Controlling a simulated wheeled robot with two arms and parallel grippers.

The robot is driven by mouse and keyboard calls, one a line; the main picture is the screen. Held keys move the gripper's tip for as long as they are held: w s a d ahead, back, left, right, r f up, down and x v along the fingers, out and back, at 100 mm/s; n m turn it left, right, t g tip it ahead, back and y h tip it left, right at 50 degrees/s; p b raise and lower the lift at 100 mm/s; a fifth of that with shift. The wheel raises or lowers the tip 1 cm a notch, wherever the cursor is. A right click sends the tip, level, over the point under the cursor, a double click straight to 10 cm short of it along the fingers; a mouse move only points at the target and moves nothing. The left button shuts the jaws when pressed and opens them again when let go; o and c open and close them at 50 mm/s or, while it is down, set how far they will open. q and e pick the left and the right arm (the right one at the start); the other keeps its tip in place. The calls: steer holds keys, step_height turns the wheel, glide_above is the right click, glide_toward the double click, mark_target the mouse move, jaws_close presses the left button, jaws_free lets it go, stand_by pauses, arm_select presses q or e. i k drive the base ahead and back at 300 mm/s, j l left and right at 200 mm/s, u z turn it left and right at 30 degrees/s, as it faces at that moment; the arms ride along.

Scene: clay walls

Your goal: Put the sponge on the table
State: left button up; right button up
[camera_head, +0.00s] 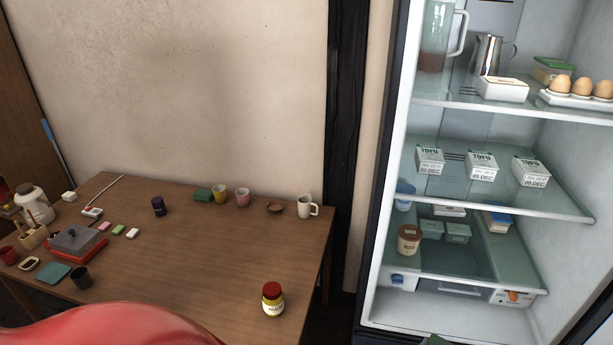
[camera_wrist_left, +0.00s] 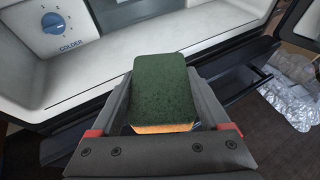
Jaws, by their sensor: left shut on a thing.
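The sponge (camera_wrist_left: 160,88) has a dark green top and an orange side. In the left wrist view it sits between the fingers of my left gripper (camera_wrist_left: 163,82), which is shut on it. The gripper holds it in front of the fridge's lower edge. A small green patch at the bottom edge of the head view may be the sponge, but I cannot tell. The brown wooden table (camera_head: 215,262) stands at the left of the head view, against the clay wall. My right gripper is in neither view.
The open fridge (camera_head: 425,108) stands right of the table, beyond a dark post (camera_head: 345,140). Cups and a mug (camera_head: 304,206) line the back; a red grill (camera_head: 78,244) and dishes crowd the left. The table's middle is clear.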

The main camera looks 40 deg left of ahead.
mark_target(220, 298)
steer(key=j+z, duration=0.1)
steer(key=z, duration=0.35)
steer(key=k+j+z, duration=0.1)
steer(key=z, duration=0.35)
steer(key=k+z, duration=0.1)
steer(key=z, duration=0.3)
steer(key=k+j, duration=0.1)
steer(key=k, duration=0.15)
steer(key=k+u, duration=0.1)
steer(key=u, duration=0.8)
steer(key=k+j+u, duration=0.15)
steer(key=u, duration=0.3)
steer(key=j+u, duration=0.4)
steer(key=i+j+u, duration=0.1)
steer(key=j+u, duration=0.3)
steer(key=i+j, duration=0.2)
